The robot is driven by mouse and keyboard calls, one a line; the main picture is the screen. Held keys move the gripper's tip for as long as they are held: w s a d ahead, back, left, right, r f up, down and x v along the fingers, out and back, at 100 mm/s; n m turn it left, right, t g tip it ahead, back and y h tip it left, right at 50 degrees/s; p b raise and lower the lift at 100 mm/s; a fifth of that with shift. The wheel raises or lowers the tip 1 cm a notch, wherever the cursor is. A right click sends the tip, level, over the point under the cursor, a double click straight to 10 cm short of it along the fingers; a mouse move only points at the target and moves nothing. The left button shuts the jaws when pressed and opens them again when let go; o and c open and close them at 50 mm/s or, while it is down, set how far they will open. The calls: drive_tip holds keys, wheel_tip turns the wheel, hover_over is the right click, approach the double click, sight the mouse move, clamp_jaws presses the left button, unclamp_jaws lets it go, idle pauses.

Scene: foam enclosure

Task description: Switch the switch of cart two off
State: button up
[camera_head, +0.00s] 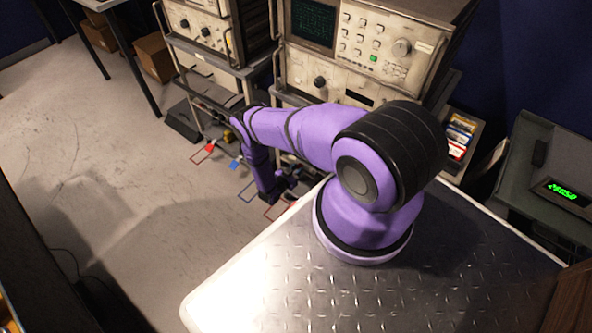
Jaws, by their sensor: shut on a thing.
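Two carts with beige instruments stand at the back: a left cart (222,73) and a right cart (283,92). I cannot tell which is cart two, and no switch can be made out. My purple arm reaches left from the metal plate, then bends down in front of the carts. My gripper (289,182) is small and dark, low near the foot of the right cart. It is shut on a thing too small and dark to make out. My arm hides part of the right cart's lower side.
Red and blue outlines mark the floor by the carts, with a red piece (210,148) and a blue piece (235,163) there. A black box (184,120) lies by the left cart. A device with green digits (562,192) stands at right.

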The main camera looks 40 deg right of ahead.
drive_tip(key=o, duration=0.9)
drive_tip(key=shift+a, duration=0.15)
drive_tip(key=v, duration=1)
drive_tip(key=shift+s+a, duration=0.1)
drive_tip(key=shift+a, duration=0.2)
drive_tip(key=shift+c, duration=0.3)
